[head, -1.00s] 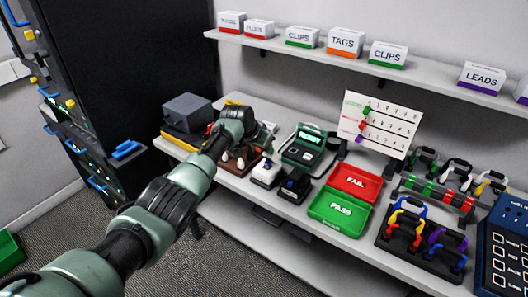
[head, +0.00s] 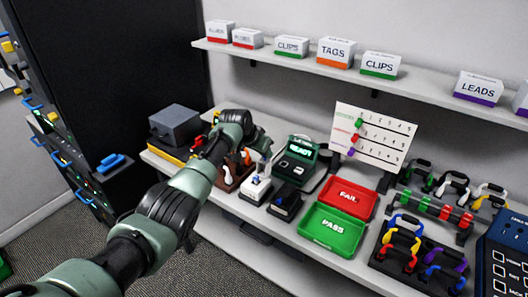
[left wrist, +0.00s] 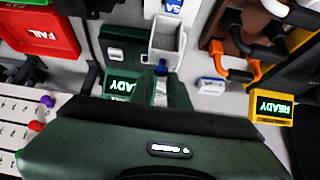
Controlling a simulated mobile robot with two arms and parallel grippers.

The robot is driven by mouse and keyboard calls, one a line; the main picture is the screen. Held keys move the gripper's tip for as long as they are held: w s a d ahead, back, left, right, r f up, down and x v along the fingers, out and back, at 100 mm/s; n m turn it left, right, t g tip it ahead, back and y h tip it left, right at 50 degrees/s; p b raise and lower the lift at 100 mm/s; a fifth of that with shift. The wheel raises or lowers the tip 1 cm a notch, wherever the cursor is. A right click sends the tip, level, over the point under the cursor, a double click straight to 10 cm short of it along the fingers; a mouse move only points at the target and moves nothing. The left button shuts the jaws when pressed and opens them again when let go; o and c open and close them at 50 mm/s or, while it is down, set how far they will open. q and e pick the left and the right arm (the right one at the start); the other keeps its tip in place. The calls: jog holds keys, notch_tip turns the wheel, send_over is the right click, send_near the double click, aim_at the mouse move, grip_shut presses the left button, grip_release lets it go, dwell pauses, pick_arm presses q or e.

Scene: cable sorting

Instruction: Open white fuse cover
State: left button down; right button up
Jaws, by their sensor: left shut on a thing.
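The white fuse box (head: 256,189) stands on the bench, left of a black box. Its white cover (head: 263,166) now stands up from the base. In the left wrist view the white housing (left wrist: 166,42) shows an open, hollow inside and a blue part at its near edge. My left gripper (left wrist: 160,88) is shut at that near edge, by the blue part, apparently on the raised cover. In the head view my arm reaches in from the left and its fingers are hard to make out. My right gripper is not in view.
A green tester (head: 297,158) reading READY stands behind the fuse box. A red FAIL tray (head: 349,198) and green PASS tray (head: 332,230) lie to the right. A brown holder (head: 230,178) with cables is close on the left, and a black box (head: 286,201) close on the right.

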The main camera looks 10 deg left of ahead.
pick_arm(q)
jog(key=shift+w+d+r, duration=0.1)
jog(key=shift+w+r, duration=0.2)
jog(key=shift+r, duration=0.2)
jog(key=c, duration=1.4)
grip_release()
jog(key=shift+o, duration=0.2)
jog(key=shift+f, duration=0.25)
jog(key=shift+s, duration=0.1)
jog(key=v, duration=0.7)
jog(key=shift+s+r+b, duration=0.2)
jog(key=shift+r+b, duration=0.05)
jog(key=shift+b, duration=0.1)
jog(key=shift+c, duration=0.4)
